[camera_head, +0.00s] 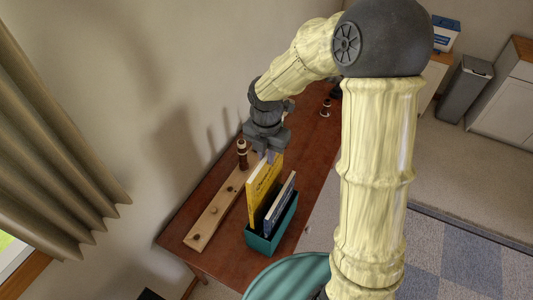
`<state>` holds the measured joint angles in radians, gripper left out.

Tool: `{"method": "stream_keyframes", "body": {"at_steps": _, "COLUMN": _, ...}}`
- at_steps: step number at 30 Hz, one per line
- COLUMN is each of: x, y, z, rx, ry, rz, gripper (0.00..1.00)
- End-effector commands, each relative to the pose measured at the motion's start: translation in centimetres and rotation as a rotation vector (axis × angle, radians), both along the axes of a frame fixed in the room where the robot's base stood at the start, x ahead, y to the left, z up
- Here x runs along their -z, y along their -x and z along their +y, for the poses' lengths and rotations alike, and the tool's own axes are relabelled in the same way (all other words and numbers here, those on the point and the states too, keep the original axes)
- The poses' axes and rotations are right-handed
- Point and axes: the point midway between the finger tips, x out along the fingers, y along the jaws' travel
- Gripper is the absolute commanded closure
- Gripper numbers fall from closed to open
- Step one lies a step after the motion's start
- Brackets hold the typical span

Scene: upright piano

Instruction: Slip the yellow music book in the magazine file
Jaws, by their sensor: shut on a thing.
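The yellow music book (261,190) stands upright, its top edge in my gripper (267,155). My gripper is shut on it from above. The teal magazine file (281,232) stands on the brown wooden top. A blue book with a pale edge (279,208) stands in the file, leaning to the right. The yellow book is at the file's left side, and its lower edge is hidden behind or within the file wall. I cannot tell how deep it sits.
A light wooden board with dark knobs (214,217) lies left of the file. A dark bottle-like item (242,153) stands behind it, and a similar one (325,107) stands farther back. A teal round seat (289,277) is in front. The brown top (205,187) is bare at left.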

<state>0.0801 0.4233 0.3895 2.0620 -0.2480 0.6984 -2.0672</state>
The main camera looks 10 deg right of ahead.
Motion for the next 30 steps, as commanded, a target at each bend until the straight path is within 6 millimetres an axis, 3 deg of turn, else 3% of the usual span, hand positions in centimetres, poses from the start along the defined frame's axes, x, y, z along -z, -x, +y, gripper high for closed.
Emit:
{"method": "stream_keyframes", "body": {"at_steps": 19, "x": 0.0, "y": 0.0, "z": 0.0, "rx": 0.000, "ry": -0.001, "rz": -0.001, "gripper": 1.00}}
{"method": "stream_keyframes", "body": {"at_steps": 30, "x": 1.2, "y": 0.0, "z": 0.0, "rx": 0.000, "ry": 0.000, "rz": 0.000, "gripper": 1.00}}
